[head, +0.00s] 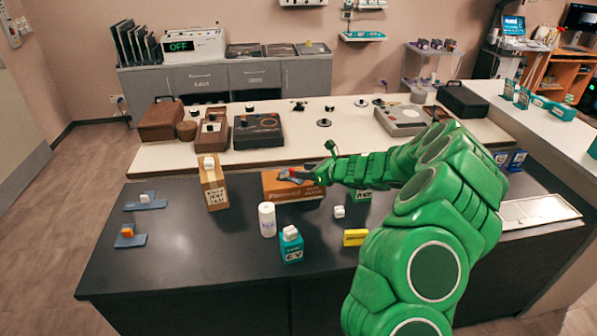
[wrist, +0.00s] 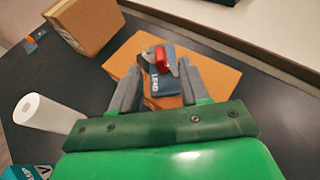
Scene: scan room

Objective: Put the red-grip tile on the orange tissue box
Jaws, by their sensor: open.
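The orange tissue box (head: 300,193) lies on the dark counter; in the wrist view its top (wrist: 218,80) spreads under my gripper. The red-grip tile (wrist: 162,82) is a blue-grey piece lettered "LEAD" with a red grip (wrist: 161,58) on top. It appears to lie on the box top, fully over it. My gripper (wrist: 160,68) is open, with one finger on each side of the tile and gaps visible. In the head view my gripper (head: 298,175) is low over the box, and the tile is small and partly hidden there.
A tall brown carton (head: 213,188) stands left of the box. A white cylinder (head: 267,220), a teal box (head: 291,248), a white cube piece (head: 339,211) and a yellow box (head: 355,237) stand in front. Blue tiles (head: 130,237) lie far left, with bare counter between.

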